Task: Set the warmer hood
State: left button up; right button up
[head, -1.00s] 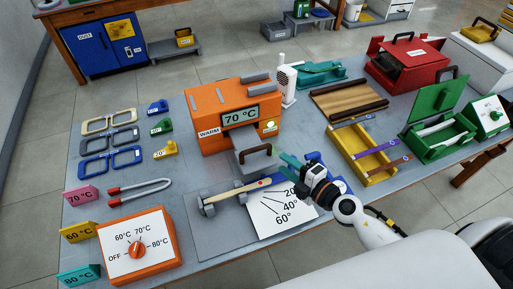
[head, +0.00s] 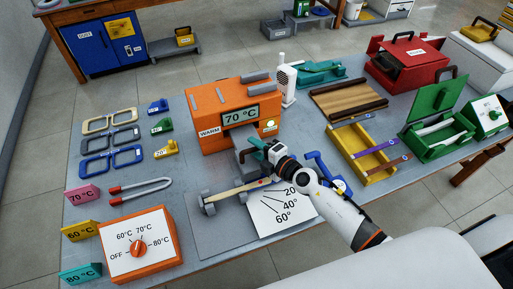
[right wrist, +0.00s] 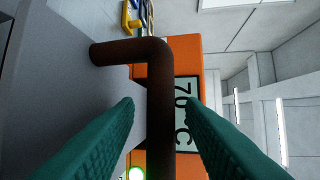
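The orange warmer (head: 205,112) stands at the table's middle, showing 70 °C and the word WARM, with a lit yellow-green lamp (head: 270,125). In front of it is the grey hood (head: 240,170) with a brown bar handle, mostly hidden by my right gripper in the head view. My right gripper (head: 257,150) is at this handle. In the right wrist view the brown handle (right wrist: 160,90) runs between the two teal fingers (right wrist: 160,115), with a gap on either side. The grey hood side (right wrist: 85,80) fills the left there. My left gripper is not in view.
Eyeglass frames (head: 110,136) and small coloured blocks lie left. An orange dial box (head: 138,247) stands front left. A board with a wooden stick and an angle card (head: 283,215) lies under my right arm. A yellow tray (head: 350,150) and green box (head: 440,140) stand right.

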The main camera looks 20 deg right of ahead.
jog(key=shift+c, duration=0.6)
grip_shut()
jog(key=w, duration=0.8)
jog(key=shift+w+a, duration=0.1)
jog(key=shift+a, duration=0.05)
jog(key=shift+o, duration=0.6)
grip_release()
jog(key=p+v, duration=0.1)
jog(key=v, duration=1.1)
jog(key=shift+r, duration=0.1)
